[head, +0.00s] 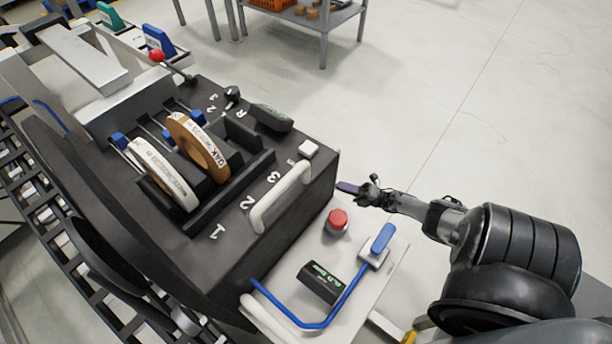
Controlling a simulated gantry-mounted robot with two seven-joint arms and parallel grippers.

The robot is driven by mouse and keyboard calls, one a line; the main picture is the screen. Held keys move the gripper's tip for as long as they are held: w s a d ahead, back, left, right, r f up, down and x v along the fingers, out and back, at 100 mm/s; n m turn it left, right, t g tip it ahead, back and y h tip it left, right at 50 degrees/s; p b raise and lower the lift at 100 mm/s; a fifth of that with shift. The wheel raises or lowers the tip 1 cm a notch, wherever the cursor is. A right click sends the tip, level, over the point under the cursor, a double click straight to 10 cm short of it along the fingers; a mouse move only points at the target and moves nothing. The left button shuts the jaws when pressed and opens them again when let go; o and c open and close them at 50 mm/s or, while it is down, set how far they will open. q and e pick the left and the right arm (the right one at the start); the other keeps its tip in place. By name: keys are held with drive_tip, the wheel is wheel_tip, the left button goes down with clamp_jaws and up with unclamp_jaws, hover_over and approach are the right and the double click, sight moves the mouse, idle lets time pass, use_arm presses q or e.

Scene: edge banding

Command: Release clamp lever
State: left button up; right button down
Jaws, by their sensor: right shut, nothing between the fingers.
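A lever with a red ball knob (157,57) and a dark arm stands at the far left corner of the black machine (262,172). A blue lever (383,238) on a pale block stands on the light front panel (290,258). I cannot tell which of the two is the clamp lever. My right gripper (347,187) is shut and empty, just off the machine's right edge. It is above and left of the blue lever, apart from it, and far from the red knob. My left gripper is not in view.
A red button (338,220), a small display (320,283) and a blue bent rod (318,324) are on the panel. A white handle (281,197) rises beside it. A white roll (164,174) and an oak roll (197,147) sit in slots. Open floor lies right.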

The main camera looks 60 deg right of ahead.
use_arm(q)
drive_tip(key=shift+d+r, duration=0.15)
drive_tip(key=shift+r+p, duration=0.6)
drive_tip(key=shift+p, duration=0.15)
use_arm(e)
drive_tip(key=x, duration=1.4)
drive_tip(key=shift+r, duration=0.15)
use_arm(q)
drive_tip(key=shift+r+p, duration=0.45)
drive_tip(key=shift+p, duration=0.05)
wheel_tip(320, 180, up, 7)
drive_tip(key=p, duration=0.7)
use_arm(e)
drive_tip(key=w+d+r+m+g+h, duration=0.1)
drive_tip(key=w+r+m+g, duration=0.1)
drive_tip(key=w+g, duration=0.2)
drive_tip(key=w+r+m+g+h, duration=0.1)
drive_tip(key=w+m+g, duration=0.1)
drive_tip(key=w+g, duration=0.3)
drive_tip(key=shift+w+d+r+m+h, duration=0.3)
drive_tip(key=shift+w+d+r+m, duration=0.1)
drive_tip(key=shift+w, duration=0.45)
